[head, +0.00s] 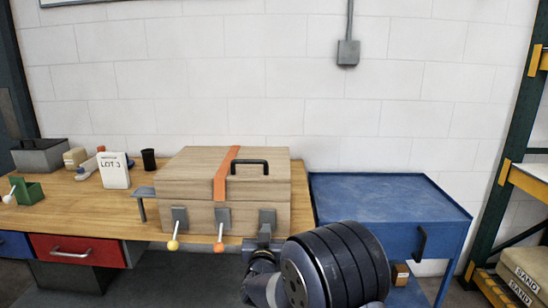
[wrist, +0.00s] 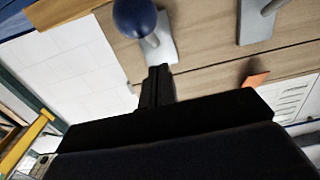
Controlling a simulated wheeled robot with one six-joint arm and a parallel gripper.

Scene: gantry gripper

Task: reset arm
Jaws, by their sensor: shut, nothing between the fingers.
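My gripper (wrist: 157,85) is shut and empty in the wrist view, with its fingertips near the front of a wooden box. A blue ball knob (wrist: 135,17) on a grey lever plate (wrist: 161,46) is close to the fingertips; I cannot tell whether they touch. In the head view my arm (head: 325,265) is low in front of the wooden box (head: 180,190), at its right end. My fingers cannot be made out there. The third lever plate (head: 267,219) shows beside my arm, and its knob is hidden.
The box has an orange strap (head: 225,175), a black handle (head: 250,163), a yellow knob (head: 173,245) and an orange knob (head: 218,247). It stands on a wooden bench (head: 110,205). A blue cabinet (head: 390,198) stands to the right, shelving (head: 510,165) beyond it.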

